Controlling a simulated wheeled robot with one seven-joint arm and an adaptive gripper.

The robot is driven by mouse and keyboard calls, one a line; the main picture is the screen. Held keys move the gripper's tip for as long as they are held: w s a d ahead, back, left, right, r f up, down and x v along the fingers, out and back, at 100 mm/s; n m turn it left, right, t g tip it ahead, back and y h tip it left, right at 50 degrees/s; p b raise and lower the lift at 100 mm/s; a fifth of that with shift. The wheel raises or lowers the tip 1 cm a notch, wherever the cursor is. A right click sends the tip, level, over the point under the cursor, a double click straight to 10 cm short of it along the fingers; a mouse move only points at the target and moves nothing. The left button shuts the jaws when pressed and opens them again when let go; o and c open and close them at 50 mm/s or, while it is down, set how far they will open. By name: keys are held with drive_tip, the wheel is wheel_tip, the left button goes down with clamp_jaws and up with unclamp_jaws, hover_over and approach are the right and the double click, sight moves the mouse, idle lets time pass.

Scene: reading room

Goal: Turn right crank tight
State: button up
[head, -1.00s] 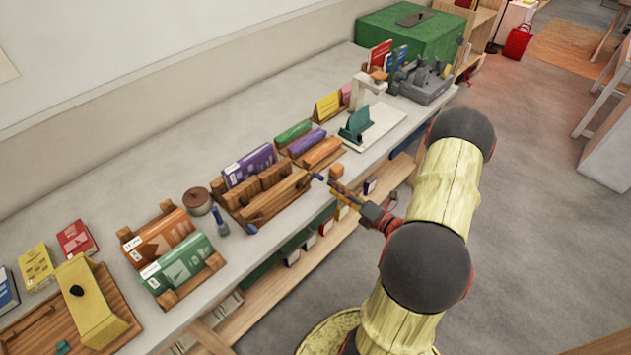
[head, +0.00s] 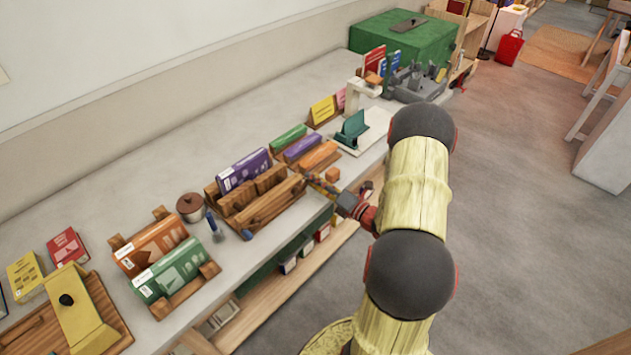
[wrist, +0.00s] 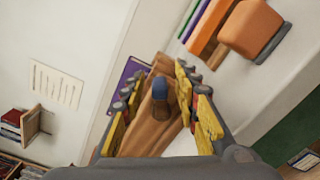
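A wooden book press (head: 272,207) stands on the counter with a purple book (head: 243,170) upright at its back. A blue knob (head: 247,235) shows at the press's left end. At the right end, my gripper (head: 312,180) covers the crank in the head view. In the wrist view, the right crank's blue knob (wrist: 158,89) lies between the fingers of my gripper (wrist: 160,95), in front of the press's wood (wrist: 150,128). The fingers are apart, with gaps on both sides of the knob. The purple book (wrist: 124,78) is partly hidden behind the left finger.
An orange block (head: 332,174) and an orange book (head: 318,156) in a holder sit just right of the press. A brown-lidded pot (head: 190,205) and a blue-handled tool (head: 213,227) stand at its left. Shelves lie under the counter's front edge (head: 285,240).

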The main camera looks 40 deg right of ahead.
drive_tip(key=shift+c, duration=1.2)
clamp_jaws()
